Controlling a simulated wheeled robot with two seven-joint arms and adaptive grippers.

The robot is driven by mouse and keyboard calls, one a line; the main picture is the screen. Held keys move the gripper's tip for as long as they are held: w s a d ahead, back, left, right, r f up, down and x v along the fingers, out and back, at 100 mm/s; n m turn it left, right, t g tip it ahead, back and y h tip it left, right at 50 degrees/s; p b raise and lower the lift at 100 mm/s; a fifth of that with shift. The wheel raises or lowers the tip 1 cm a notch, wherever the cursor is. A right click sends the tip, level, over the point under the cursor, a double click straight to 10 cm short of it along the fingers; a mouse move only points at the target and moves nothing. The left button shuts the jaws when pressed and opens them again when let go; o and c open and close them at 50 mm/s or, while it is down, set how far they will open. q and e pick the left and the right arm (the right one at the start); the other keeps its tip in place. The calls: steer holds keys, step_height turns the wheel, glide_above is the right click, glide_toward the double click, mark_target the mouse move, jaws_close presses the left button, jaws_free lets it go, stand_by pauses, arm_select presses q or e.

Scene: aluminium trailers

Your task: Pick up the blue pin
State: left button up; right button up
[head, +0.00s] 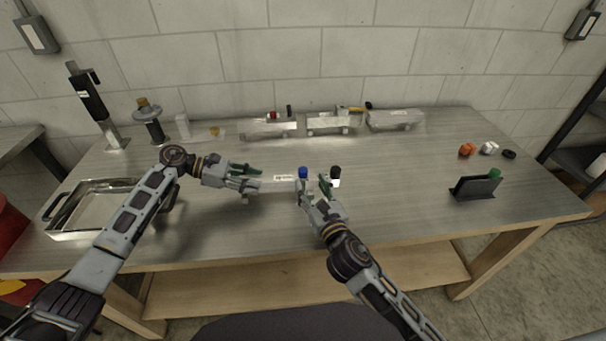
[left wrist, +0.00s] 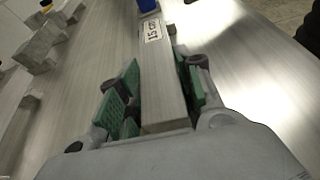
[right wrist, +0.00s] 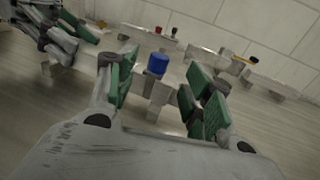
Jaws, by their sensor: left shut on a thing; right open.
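The blue pin (head: 303,172) stands upright at the right part of an aluminium trailer (head: 270,186) in the middle of the table. The pin (right wrist: 157,64) shows between the spread fingers of my right gripper (right wrist: 165,95) in the right wrist view, with no visible contact. My right gripper is open, just right of the pin in the head view. My left gripper (head: 247,178) is shut on the trailer's left end. In the left wrist view the green pads lie along both sides of the trailer (left wrist: 160,85), which has a "15 cm" label; the pin (left wrist: 147,5) is at the top edge.
A black-topped white piece (head: 335,175) stands just right of my right gripper. Several trailers (head: 393,121) line the back. A metal tray (head: 85,222) is at left. A black holder (head: 475,188) with a green piece and small orange, white and black parts are at right.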

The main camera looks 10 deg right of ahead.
mark_target(303, 169)
steer(key=shift+x, duration=1.25)
steer(key=shift+w, duration=0.15)
steer(key=shift+x, duration=2.45)
steer(key=shift+r, duration=0.15)
steer(key=c, duration=1.1)
steer(key=shift+o, duration=0.2)
steer(key=shift+r, duration=0.15)
steer(key=shift+r, duration=4.85)
